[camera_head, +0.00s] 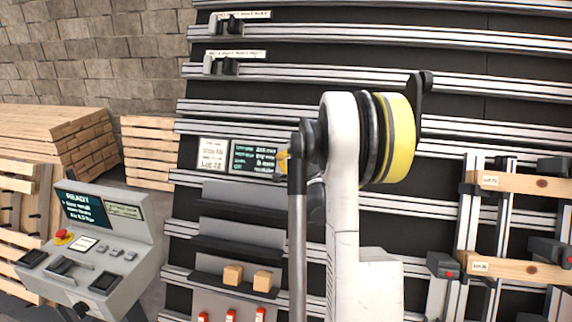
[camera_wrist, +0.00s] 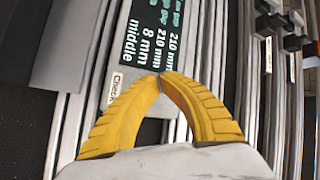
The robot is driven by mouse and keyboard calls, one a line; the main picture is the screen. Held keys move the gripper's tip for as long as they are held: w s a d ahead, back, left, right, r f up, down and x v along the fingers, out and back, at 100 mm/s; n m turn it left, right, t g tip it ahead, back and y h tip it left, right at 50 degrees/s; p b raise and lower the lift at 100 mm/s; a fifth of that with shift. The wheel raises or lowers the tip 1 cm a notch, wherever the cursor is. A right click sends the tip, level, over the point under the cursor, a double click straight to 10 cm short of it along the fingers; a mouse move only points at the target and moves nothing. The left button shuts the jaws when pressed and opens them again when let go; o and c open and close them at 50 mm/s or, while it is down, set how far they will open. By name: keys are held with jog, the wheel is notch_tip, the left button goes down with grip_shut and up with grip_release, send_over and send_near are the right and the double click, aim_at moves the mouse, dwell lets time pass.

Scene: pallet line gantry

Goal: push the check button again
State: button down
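My gripper (camera_wrist: 160,75) has two yellow ribbed fingers whose tips meet, with nothing seen between them. A dark display (camera_wrist: 160,32) with green and white text, including "210 mm", "8 mm" and "middle", lies just beyond the tips. A white label reading "Check" (camera_wrist: 115,88) sits at the display's edge, left of the fingertips. The check button itself cannot be made out; the fingers may hide it. In the head view the display (camera_head: 254,158) is on the black panel, and a yellow bit of my gripper (camera_head: 283,161) shows at its right edge. I cannot tell whether the tips touch the panel.
A white lot card (camera_head: 212,154) hangs left of the display. Grey trays below hold two wooden blocks (camera_head: 233,275). A control console (camera_head: 95,245) reading "READY", with a red stop button, stands at left. Metal rails cross the panel; wooden boards (camera_head: 520,182) are at right.

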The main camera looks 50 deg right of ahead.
jog(key=shift+w+d+f+b, duration=0.25)
jog(key=shift+d+f+b, duration=0.05)
jog(key=shift+d, duration=0.2)
dwell(0.8)
jog(key=shift+a+r, duration=0.1)
dwell(0.3)
jog(key=shift+s+a+r, duration=0.35)
jog(key=shift+a, duration=0.3)
jog(key=a, duration=0.1)
jog(key=s+a+r+p, duration=0.1)
jog(key=s+a+r, duration=0.1)
jog(key=a, duration=0.1)
jog(key=shift+r+p, duration=0.15)
jog(key=shift+p, duration=0.15)
dwell(0.8)
